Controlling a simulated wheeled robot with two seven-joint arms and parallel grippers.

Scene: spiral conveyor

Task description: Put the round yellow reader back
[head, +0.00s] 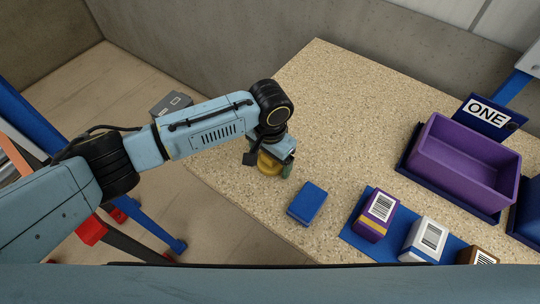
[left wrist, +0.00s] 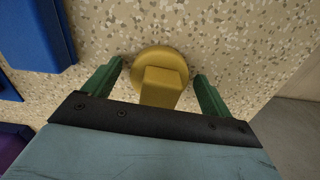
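The round yellow reader (head: 267,164) stands on the speckled table near its left edge, partly hidden under my left gripper (head: 272,160). In the left wrist view the yellow reader (left wrist: 162,58) shows a round disc and a blocky upper part. My left gripper's green fingers (left wrist: 157,75) stand on either side of the blocky part, with a gap on both sides. The gripper is open around the reader and not closed on it. My right gripper is not in view.
A blue block (head: 307,204) lies right of the reader. A blue mat (head: 354,235) holds purple, white and brown barcoded boxes. A purple bin (head: 455,178) stands on a blue tray by a "ONE" sign (head: 487,114). The table behind the gripper is clear.

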